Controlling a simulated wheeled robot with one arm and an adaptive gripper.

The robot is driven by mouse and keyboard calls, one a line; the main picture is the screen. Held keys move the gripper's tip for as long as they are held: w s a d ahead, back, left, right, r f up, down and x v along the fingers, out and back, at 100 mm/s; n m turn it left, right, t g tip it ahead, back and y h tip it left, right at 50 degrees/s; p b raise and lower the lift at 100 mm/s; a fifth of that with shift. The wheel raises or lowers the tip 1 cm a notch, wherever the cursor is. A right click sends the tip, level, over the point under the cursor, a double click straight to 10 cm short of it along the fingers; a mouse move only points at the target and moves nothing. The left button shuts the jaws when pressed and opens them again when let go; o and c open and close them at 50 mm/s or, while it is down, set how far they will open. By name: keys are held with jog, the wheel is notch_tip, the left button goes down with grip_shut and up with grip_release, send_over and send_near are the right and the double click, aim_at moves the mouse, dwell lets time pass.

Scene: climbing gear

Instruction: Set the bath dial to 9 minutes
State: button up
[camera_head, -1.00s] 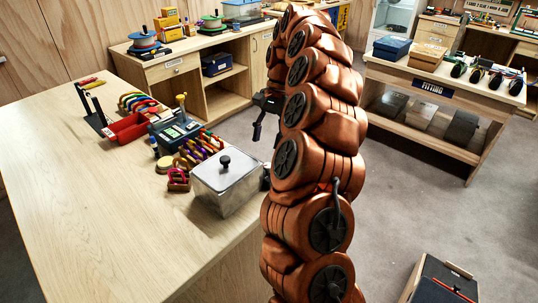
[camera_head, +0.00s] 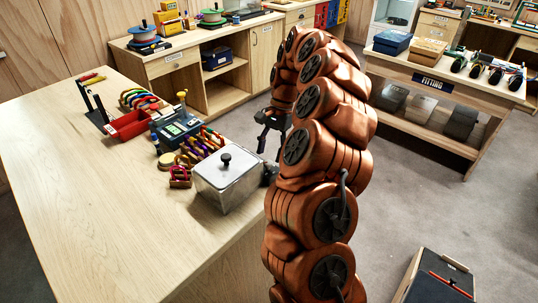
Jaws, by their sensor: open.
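The bath appears to be the silver metal box (camera_head: 226,188) with a lid and a black lid knob (camera_head: 226,159), near the right edge of the wooden bench. A dark round part (camera_head: 269,174) shows on its right side; it may be the dial, but its marks and setting are too small to read. My gripper (camera_head: 269,152) is open and empty. In the picture it is above and right of the box, next to the dark part, apart from the lid. My copper arm hides the area just right of the gripper.
On the bench (camera_head: 110,220), coloured carabiners (camera_head: 203,145), a device with a display (camera_head: 174,130) and a red tray (camera_head: 129,125) stand beyond the box. The near left bench top is clear. A fitting table (camera_head: 430,80) stands at right; grey floor lies between.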

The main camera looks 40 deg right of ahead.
jog(key=shift+x, duration=1.15)
grip_shut()
dwell(1.2)
grip_release()
jog(key=v, duration=0.7)
jog(key=shift+r, duration=0.3)
jog(key=shift+d, duration=0.1)
dwell(0.3)
